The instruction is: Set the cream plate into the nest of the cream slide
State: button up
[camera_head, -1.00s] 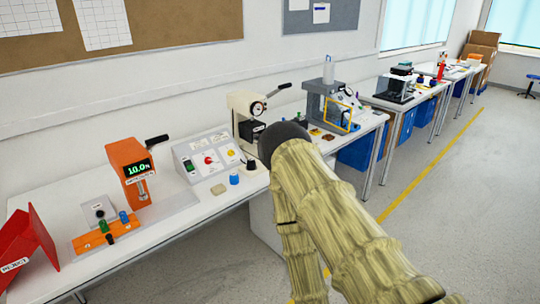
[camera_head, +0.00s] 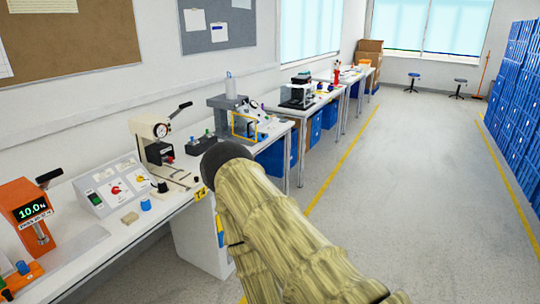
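A cream press (camera_head: 149,138) with a round dial and a black lever stands on the near bench. A low slide-like base (camera_head: 178,177) with dark parts extends from its foot toward the bench's front edge; I cannot make out its nest. A small flat beige piece (camera_head: 130,218) lies on the bench in front of the switch panel, left of a blue cap. It may be the cream plate, but it is too small to be sure. My sleeved arm crosses the lower middle, its bend close to the bench's right end. My gripper is not in view.
An orange press (camera_head: 29,212) with a lit display stands at the left. A sloped switch panel (camera_head: 112,187) and a blue cap (camera_head: 146,205) sit between the presses. A grey fixture (camera_head: 228,112) stands on the bench beyond. The floor at right is clear up to blue bins (camera_head: 515,90).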

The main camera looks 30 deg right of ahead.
aim_at(188, 179)
jog(key=z, duration=0.95)
jog(key=i, duration=1.4)
jog(key=u, duration=0.1)
